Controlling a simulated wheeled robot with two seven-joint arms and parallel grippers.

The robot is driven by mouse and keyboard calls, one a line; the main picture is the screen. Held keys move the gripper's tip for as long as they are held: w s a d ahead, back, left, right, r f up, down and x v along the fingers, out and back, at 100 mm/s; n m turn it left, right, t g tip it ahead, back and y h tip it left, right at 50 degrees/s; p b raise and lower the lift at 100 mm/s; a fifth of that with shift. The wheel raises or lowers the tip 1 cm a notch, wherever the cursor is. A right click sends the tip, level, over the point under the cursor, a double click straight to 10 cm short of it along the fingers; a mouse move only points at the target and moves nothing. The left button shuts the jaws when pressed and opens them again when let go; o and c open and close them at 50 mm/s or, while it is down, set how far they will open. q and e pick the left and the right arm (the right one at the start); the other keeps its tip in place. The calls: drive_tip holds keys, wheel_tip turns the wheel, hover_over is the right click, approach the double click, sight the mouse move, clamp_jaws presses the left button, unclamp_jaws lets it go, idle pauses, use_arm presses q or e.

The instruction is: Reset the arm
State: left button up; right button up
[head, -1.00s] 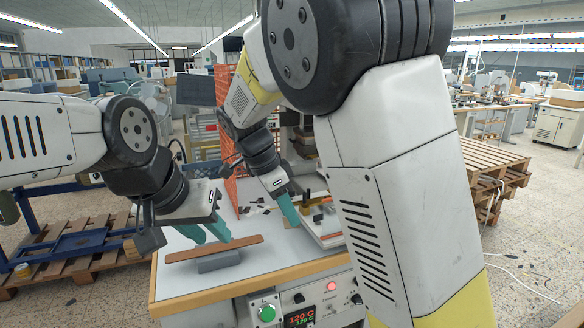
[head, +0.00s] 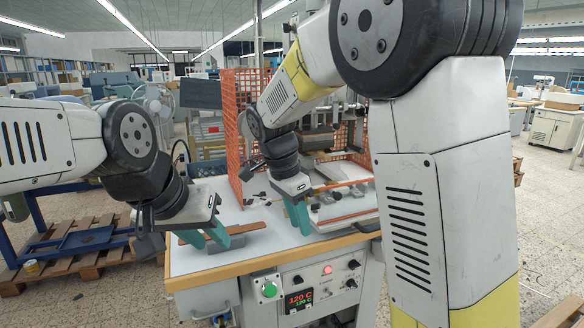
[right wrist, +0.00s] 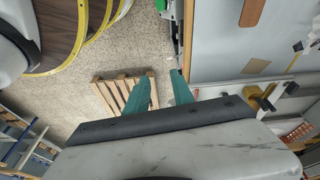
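My left gripper (head: 206,240) hangs over the left part of the white worktable (head: 200,257) in the head view. Its teal fingers are spread, with nothing seen between them. A brown strip (head: 250,229) lies on the table, partly hidden behind this gripper. My right gripper (head: 299,217) points down near the middle of the table, left of the press tray. In the right wrist view its two teal fingers (right wrist: 161,88) stand apart and hold nothing. The brown strip also shows at the top of that view (right wrist: 254,12). My right arm covers much of the head view's right side.
The stamping machine (head: 322,142) stands at the back of the table, with its tray (head: 345,208) in front. Orange mesh guards (head: 238,118) flank it. The control panel (head: 300,298) shows 120 C. A wooden pallet (head: 90,258) lies on the floor at left.

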drive_tip(key=s+d+r+n+t+y, duration=0.2)
drive_tip(key=s+d+r+n, duration=0.1)
drive_tip(key=s+d+n, duration=0.3)
drive_tip(key=s+d+r+n+t+y, duration=0.2)
drive_tip(key=s+d+n, duration=0.4)
drive_tip(key=s, duration=0.3)
drive_tip(key=shift+s+d+r+n+t+y, duration=0.15)
drive_tip(key=shift+d+r+n+t+y, duration=0.1)
drive_tip(key=shift+r+n+t+y, duration=0.3)
